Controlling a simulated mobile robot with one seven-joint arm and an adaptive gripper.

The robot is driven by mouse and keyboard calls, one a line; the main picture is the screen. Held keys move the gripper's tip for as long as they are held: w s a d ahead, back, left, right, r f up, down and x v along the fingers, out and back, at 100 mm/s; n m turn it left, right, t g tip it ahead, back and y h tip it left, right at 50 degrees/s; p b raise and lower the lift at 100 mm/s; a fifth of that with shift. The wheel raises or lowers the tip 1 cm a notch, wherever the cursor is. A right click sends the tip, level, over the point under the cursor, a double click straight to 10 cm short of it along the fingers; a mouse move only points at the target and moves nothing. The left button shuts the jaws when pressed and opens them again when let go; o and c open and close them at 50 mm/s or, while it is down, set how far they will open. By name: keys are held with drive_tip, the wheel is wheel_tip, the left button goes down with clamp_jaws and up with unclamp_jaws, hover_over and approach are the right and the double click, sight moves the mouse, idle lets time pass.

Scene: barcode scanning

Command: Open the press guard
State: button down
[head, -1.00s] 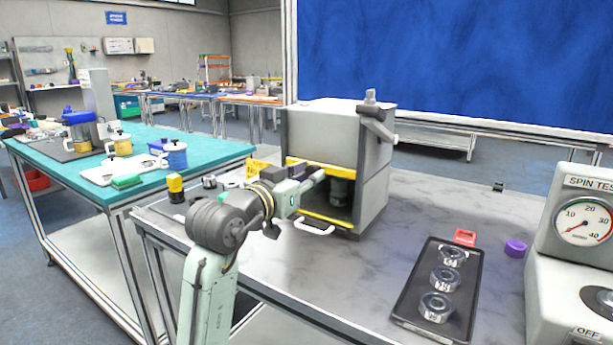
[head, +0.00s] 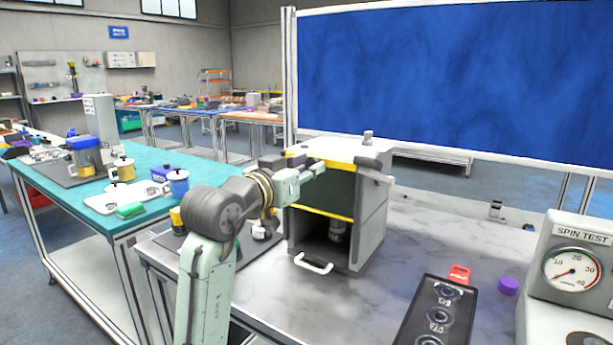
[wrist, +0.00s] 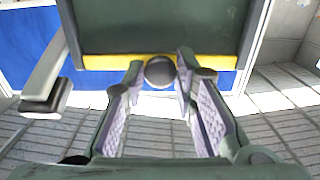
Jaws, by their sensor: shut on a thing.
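The press (head: 368,225) is a grey box on the bench. Its guard (head: 328,190), a dark green panel with yellow upper and lower edges, stands raised at the front. The lower part of the press front is open below it, with a dark cylinder partly visible inside. My gripper (head: 316,163) is at the guard's upper yellow edge. In the wrist view, my gripper (wrist: 160,74) has its fingers around a dark round knob (wrist: 159,71) at the yellow strip of the guard (wrist: 160,28). The knob is hidden in the head view.
A white handle (head: 314,265) lies in front of the press opening. A lever (head: 375,174) sticks out at its right. A black tray (head: 418,325) with bearings, a purple cap (head: 508,286) and the spin tester (head: 560,300) stand right. The bench between is clear.

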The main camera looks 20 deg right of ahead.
drive_tip(key=shift+f, duration=0.1)
drive_tip(key=c, duration=1.3)
unclamp_jaws()
drive_tip(key=v, duration=1.2)
